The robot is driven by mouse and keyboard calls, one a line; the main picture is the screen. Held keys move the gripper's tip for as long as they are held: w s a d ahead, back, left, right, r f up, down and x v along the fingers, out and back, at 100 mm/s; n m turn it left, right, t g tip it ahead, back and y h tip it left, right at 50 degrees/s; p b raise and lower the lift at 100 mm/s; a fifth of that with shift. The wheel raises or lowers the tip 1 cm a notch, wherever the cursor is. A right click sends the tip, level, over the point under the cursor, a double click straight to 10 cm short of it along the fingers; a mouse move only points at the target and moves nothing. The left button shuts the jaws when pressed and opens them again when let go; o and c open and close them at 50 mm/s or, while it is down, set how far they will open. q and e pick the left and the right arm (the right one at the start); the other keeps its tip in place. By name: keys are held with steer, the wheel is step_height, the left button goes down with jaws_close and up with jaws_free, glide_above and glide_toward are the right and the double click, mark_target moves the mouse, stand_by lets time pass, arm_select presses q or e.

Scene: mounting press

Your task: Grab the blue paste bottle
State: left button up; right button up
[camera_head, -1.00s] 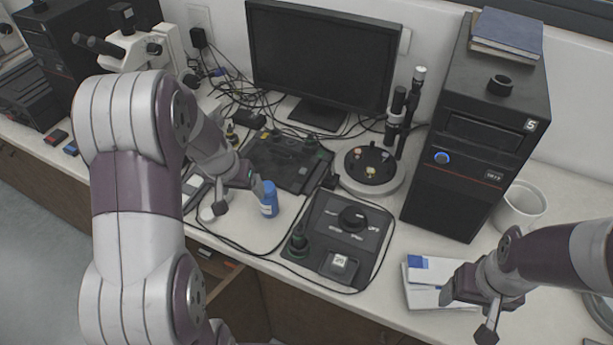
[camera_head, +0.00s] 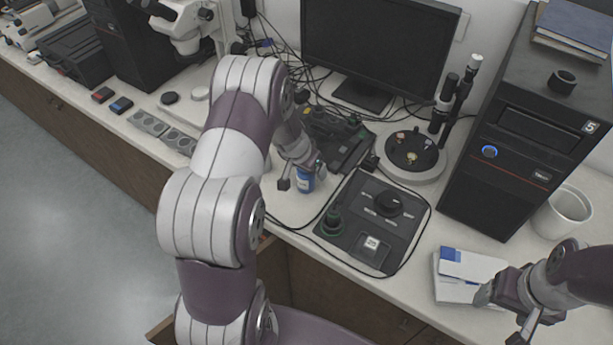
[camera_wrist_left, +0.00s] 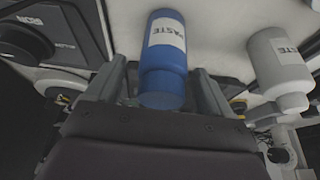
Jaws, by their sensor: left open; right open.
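My right gripper (camera_head: 503,316) is open and empty at lower right, near the white and blue packets.
A black control panel (camera_head: 352,232) with knobs lies right of the blue bottle. Behind are a round holder (camera_head: 412,152), a monitor (camera_head: 375,45) and cables. A black computer tower (camera_head: 520,125) and white mug (camera_head: 562,212) stand at right. An open drawer shows below the bench.

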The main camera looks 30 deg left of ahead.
arm_select(q)
steer(key=shift+w+a+f, duration=0.15)
steer(key=shift+w+f, duration=0.1)
steer(key=shift+f, duration=0.15)
steer(key=shift+r, duration=0.1)
steer(key=c, duration=1.3)
steer(key=shift+r, duration=0.1)
